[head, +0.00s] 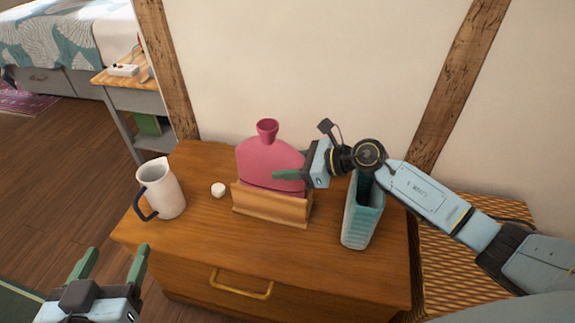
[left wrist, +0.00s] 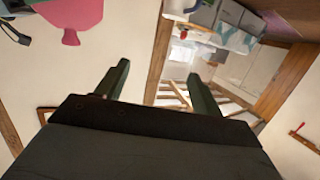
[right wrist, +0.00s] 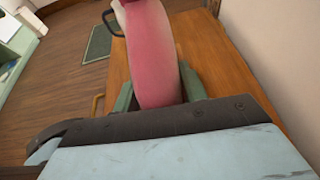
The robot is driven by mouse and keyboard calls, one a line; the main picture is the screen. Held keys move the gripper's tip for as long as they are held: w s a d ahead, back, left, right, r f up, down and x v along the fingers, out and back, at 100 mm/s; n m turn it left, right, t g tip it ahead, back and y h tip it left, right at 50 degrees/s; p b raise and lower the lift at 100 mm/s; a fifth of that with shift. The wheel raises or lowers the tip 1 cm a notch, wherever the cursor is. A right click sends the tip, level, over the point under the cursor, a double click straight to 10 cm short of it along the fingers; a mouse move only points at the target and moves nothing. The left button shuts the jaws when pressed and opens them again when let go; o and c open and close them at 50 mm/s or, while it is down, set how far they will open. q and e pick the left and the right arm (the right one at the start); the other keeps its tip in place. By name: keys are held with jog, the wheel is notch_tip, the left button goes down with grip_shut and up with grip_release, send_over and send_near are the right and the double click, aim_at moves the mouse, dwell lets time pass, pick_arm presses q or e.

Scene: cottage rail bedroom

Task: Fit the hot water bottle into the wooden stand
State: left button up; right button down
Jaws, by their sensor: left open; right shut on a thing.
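The pink hot water bottle (head: 268,160) is upright, neck up, with its lower part behind the front board of the wooden stand (head: 270,207) on the dresser. Whether its base rests fully in the stand is hidden. My right gripper (head: 290,175) is shut on the bottle's right side. In the right wrist view the bottle (right wrist: 150,55) lies between the fingers. My left gripper (head: 112,262) is open and empty, in front of the dresser at lower left. The left wrist view shows its spread fingers (left wrist: 155,85) and part of the bottle (left wrist: 75,15).
A white jug (head: 162,190) with a dark handle and a small white round object (head: 218,189) stand left of the stand. The dresser front (head: 190,250) is clear. The wall is close behind.

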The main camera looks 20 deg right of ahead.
pick_arm(q)
jog(key=shift+d+r, duration=0.1)
jog(key=shift+r, duration=0.15)
pick_arm(e)
jog(key=c, duration=0.8)
grip_release()
jog(key=shift+f, duration=0.1)
pick_arm(q)
jog(key=shift+w, duration=0.1)
